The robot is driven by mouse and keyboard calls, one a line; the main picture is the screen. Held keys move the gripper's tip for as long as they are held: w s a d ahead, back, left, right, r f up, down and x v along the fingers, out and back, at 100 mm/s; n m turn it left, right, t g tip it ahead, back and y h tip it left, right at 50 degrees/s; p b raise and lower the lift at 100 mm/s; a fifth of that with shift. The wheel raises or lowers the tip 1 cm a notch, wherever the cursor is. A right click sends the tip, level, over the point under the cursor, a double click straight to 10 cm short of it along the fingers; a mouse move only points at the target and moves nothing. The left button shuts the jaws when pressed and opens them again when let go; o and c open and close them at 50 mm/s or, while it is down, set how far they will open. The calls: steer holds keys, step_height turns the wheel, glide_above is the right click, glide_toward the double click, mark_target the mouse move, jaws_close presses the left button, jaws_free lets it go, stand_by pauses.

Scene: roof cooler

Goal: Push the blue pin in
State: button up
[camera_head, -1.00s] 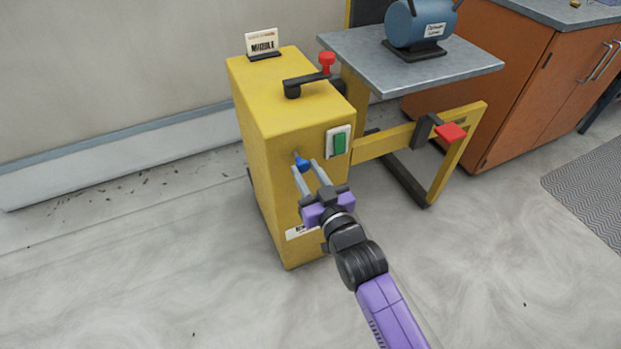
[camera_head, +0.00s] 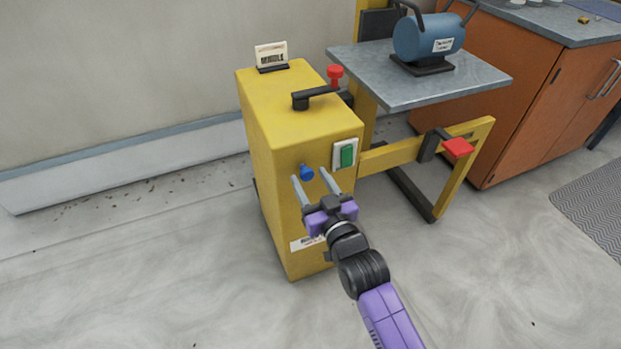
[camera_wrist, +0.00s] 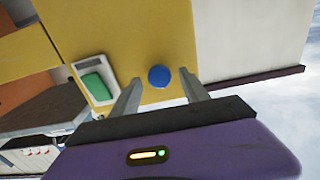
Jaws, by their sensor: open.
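The blue pin (camera_head: 306,172) has a round blue head and stands on the front face of the yellow cabinet (camera_head: 290,100). In the wrist view the pin (camera_wrist: 159,76) shows as a blue disc between and just beyond my fingertips. My gripper (camera_head: 309,175) is open, its two grey fingers pointing at the cabinet face on either side of the pin. In the wrist view the gripper (camera_wrist: 160,92) has both fingers apart with nothing between them. I cannot tell how far the pin stands out from the face.
A green switch (camera_head: 347,154) in a white frame is right of the pin. A black lever (camera_head: 314,98) and red knob (camera_head: 335,72) are on top. A grey platform (camera_head: 425,75) carries a blue cylinder (camera_head: 428,38). A red pedal (camera_head: 458,147) sits lower right. Floor in front is clear.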

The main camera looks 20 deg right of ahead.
steer(key=s+p, duration=0.1)
steer(key=s, duration=0.6)
steer(key=shift+s, duration=0.1)
steer(key=s+r+g+p, duration=0.1)
steer(key=s+r+g, duration=0.1)
steer(key=s, duration=1.7)
steer(key=s+r+g, duration=0.1)
steer(key=s+r, duration=0.2)
steer(key=s, duration=1.5)
step_height(320, 180, up, 17)
steer(key=p, duration=1.7)
steer(key=shift+w, duration=0.15)
